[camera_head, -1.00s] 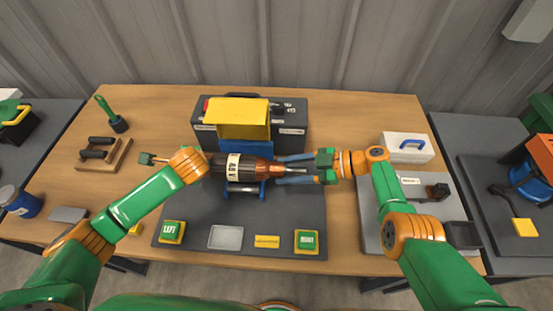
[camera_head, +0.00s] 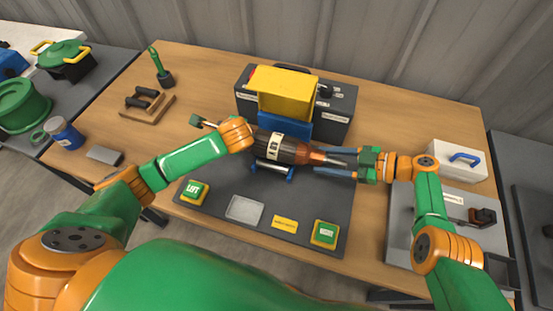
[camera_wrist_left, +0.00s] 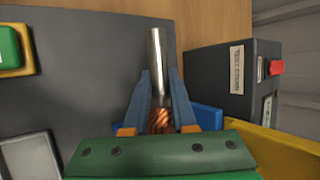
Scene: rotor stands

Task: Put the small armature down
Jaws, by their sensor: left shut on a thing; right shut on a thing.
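An armature (camera_head: 285,149), with a dark labelled body, copper ends and silver shaft, lies level above a low blue stand (camera_head: 270,170) on the dark mat. I cannot tell whether it touches the stand. My right gripper (camera_head: 337,162) is shut on its right end, with blue fingers on either side of the shaft. In the left wrist view my left gripper (camera_wrist_left: 161,112) is shut on the copper part, with the bare shaft (camera_wrist_left: 157,55) sticking out past the fingertips.
A dark case with a yellow cover (camera_head: 285,88) stands close behind the armature. On the mat are a LEFT pad (camera_head: 194,193), an empty grey tray (camera_head: 245,208), a yellow label (camera_head: 284,223) and a right-hand pad (camera_head: 325,233). A small dark-and-brown part (camera_head: 483,217) sits at right.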

